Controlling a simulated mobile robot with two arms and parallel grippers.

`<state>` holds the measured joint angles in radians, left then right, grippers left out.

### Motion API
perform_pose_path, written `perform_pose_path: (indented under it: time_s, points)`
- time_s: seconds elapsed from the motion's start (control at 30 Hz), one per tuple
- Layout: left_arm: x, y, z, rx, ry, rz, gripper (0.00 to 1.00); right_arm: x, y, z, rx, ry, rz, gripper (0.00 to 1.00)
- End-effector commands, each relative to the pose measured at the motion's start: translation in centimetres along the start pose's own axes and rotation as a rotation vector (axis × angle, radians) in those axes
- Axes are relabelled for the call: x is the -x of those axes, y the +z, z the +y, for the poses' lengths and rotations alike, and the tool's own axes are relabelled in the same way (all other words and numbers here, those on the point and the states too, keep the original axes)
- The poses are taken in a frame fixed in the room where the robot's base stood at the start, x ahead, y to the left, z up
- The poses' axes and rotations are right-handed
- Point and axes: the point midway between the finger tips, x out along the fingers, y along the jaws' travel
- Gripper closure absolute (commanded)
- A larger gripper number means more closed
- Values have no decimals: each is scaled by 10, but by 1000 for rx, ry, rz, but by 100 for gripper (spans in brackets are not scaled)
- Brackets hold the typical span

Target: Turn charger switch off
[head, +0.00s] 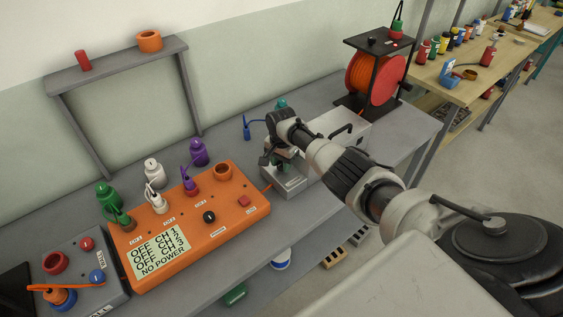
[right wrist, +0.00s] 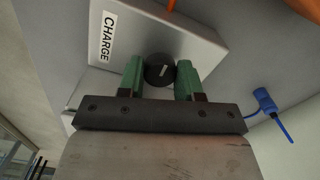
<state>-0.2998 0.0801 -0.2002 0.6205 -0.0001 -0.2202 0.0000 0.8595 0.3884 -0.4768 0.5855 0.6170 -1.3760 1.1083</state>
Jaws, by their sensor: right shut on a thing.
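The charger is a light grey box (head: 345,137) on the grey bench in the head view. In the right wrist view the charger's top (right wrist: 185,38) carries a white label reading "CHARGE". A round black switch knob (right wrist: 160,70) with a pale mark sits near the edge of that top. My right gripper (right wrist: 160,78) has its green fingertips on both sides of the knob and is shut on it. My left gripper is in neither view.
An orange control box (head: 240,220) left of the charger has a screen reading "NO POWER". An orange cable reel (head: 380,75) stands beyond.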

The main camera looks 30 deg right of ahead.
Motion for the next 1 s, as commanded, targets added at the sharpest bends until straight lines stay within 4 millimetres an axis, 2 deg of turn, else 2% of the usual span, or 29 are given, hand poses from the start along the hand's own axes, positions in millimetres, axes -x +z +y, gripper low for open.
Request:
perform_pose_path:
  time_s: [0.27, 1.0]
  points:
    - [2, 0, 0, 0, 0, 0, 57, 1, 0, 0, 168, -1, -1, 89]
    - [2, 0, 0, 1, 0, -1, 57, 1, -1, 0, 866, -1, 1, 89]
